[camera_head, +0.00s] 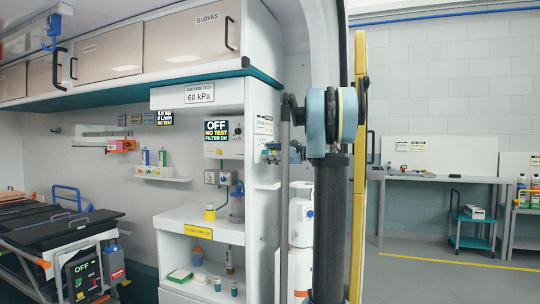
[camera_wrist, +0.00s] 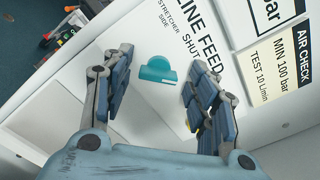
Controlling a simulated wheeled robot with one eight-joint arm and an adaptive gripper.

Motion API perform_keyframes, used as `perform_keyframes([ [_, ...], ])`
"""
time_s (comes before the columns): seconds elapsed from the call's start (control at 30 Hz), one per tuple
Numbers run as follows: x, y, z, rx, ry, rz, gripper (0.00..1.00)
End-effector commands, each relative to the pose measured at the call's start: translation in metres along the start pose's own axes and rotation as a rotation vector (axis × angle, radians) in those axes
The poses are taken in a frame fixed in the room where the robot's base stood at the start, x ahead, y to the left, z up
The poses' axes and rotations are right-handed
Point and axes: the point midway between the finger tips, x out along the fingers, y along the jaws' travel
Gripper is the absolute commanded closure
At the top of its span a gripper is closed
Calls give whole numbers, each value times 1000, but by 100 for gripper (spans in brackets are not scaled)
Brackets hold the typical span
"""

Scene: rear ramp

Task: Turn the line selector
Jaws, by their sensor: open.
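The line selector (camera_wrist: 157,73) is a teal round knob with a raised grip on a white panel, in the wrist view. It sits under the printed words "LINE FEED", "STRETCHER SIDE" and "SHUT". My gripper (camera_wrist: 160,62) is open, with one blue-padded finger on each side of the knob in the picture. A gap shows between the knob and each finger; I cannot tell the depth between them. In the head view my gripper (camera_head: 271,153) is small, beside the white cabinet end, and the knob cannot be made out there.
An "AIR CHECK" label (camera_wrist: 285,65) is on the panel at the right in the wrist view. In the head view, a white shelf unit (camera_head: 190,217) stands left of my gripper, and a yellow upright edge (camera_head: 358,170) stands right of my arm. A workbench (camera_head: 440,179) is farther right.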

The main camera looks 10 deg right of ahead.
Motion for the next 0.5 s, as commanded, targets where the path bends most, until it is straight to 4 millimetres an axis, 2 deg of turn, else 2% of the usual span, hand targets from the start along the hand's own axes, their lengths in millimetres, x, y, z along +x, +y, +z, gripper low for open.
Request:
perform_keyframes([
  [0.27,-10,0,0,0,0,1,47],
  [0.5,-49,0,-1,0,2,-1,47],
])
